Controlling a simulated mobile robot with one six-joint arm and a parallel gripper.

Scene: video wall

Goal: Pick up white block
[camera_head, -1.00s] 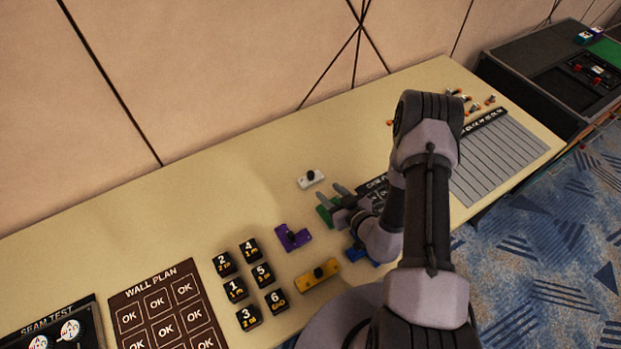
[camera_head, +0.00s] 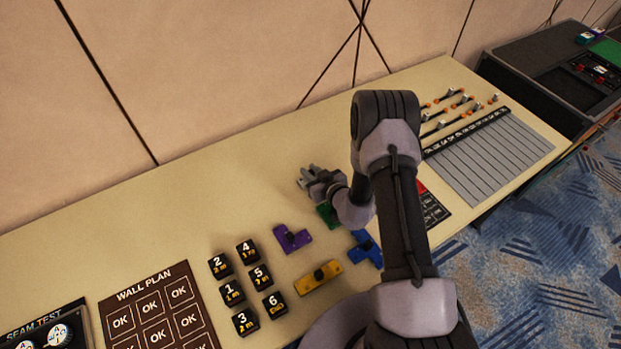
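My gripper (camera_head: 307,175) is over the spot on the beige table (camera_head: 190,205) where the white block lay in the earlier frame. The white block is hidden behind the gripper, or too small to tell from its fingers. I cannot tell whether the fingers are open or closed on it. My wrist and arm reach in from the lower right.
A green block (camera_head: 326,215), a purple block (camera_head: 292,238), a blue block (camera_head: 366,249) and a yellow block (camera_head: 318,278) lie close by. Several black numbered cubes (camera_head: 246,285) and the wall plan board (camera_head: 150,306) are to the left. The table behind the gripper is clear.

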